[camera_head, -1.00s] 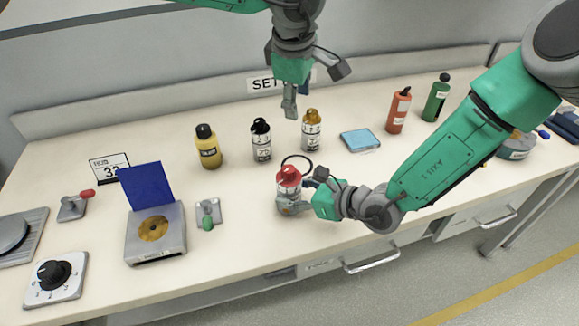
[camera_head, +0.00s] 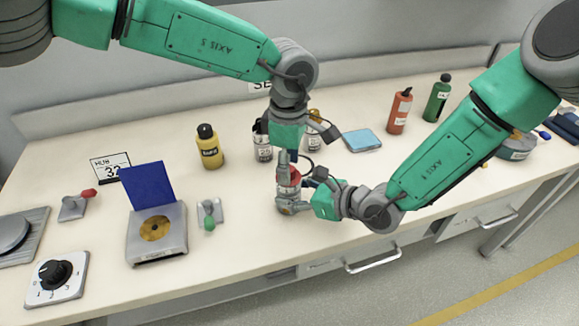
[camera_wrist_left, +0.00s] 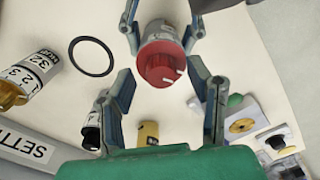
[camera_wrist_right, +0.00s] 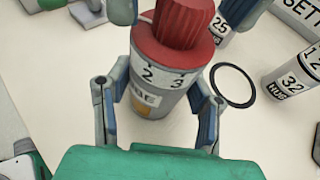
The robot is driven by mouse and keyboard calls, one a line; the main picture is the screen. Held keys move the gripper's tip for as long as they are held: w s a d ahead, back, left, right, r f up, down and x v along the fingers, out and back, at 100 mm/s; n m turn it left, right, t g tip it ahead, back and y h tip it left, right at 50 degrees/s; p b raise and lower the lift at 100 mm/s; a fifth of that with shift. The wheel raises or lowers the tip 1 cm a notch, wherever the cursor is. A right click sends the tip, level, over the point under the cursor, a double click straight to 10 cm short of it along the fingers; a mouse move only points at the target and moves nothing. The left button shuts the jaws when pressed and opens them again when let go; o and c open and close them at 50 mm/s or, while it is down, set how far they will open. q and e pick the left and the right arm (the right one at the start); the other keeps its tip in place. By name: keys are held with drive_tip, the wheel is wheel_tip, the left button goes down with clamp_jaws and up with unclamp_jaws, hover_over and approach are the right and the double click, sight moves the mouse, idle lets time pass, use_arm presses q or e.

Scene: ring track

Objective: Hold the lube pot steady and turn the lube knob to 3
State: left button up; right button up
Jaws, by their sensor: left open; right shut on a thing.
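The lube pot (camera_wrist_right: 152,98) is a grey upright pot with a red collar and a ribbed red lube knob (camera_wrist_right: 183,22) on top. The numbers 2 and 3 show on its band in the right wrist view. My right gripper (camera_head: 303,192) is shut around the pot's body from the right, on the bench. My left gripper (camera_head: 300,165) points down over the pot, open. In the left wrist view its fingers stand on either side of the red knob (camera_wrist_left: 160,68), which has white marks. In the head view the left fingers partly hide the knob; its setting cannot be read.
Behind the pot lie a black ring (camera_wrist_right: 233,85) and two bottles marked 25 (camera_head: 263,145) and 32 (camera_wrist_right: 291,80). A yellow bottle (camera_head: 209,148) stands back left. A grey box with a blue lid (camera_head: 147,187) is left.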

use_arm(q)
drive_tip(key=shift+a+f, duration=0.25)
drive_tip(key=shift+f, duration=0.3)
drive_tip(key=shift+d, duration=0.2)
clamp_jaws()
drive_tip(key=shift+d, duration=0.1)
